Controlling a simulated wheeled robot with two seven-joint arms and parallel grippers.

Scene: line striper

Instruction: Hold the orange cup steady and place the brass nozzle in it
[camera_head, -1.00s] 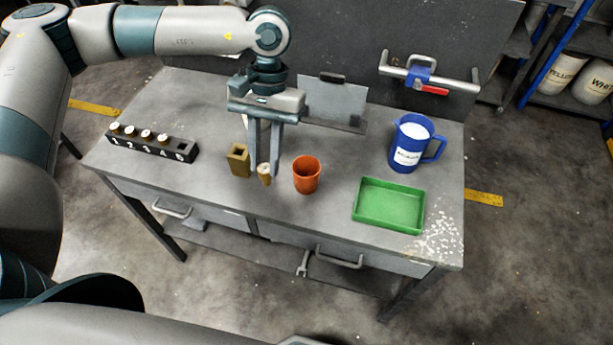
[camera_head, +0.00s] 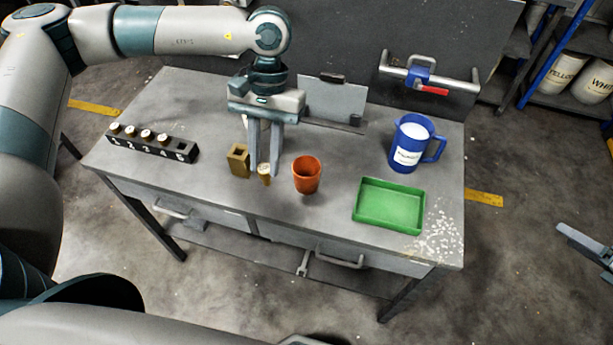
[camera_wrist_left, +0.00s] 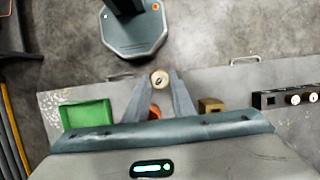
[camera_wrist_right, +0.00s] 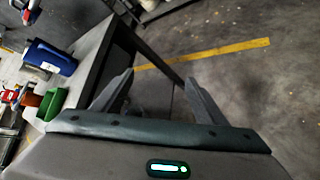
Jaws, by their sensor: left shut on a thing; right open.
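The orange cup (camera_head: 306,176) stands upright on the grey workbench, open at the top. My left gripper (camera_head: 264,170) is shut on the brass nozzle (camera_head: 264,178), which is upright with a pale top, just left of the cup and apart from it. Whether its lower end touches the bench I cannot tell. In the left wrist view the nozzle (camera_wrist_left: 160,79) sits between the fingertips, and the cup (camera_wrist_left: 155,112) is partly hidden behind a finger. My right gripper (camera_wrist_right: 160,88) is open and empty, out beyond the right end of the bench; it shows at the head view's right edge (camera_head: 585,246).
A brass square block (camera_head: 238,161) stands left of the nozzle. A black numbered rack (camera_head: 150,147) with several pale-topped pieces is at the left. A green tray (camera_head: 390,206) and a blue jug (camera_head: 409,145) stand right of the cup. The bench front near the cup is clear.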

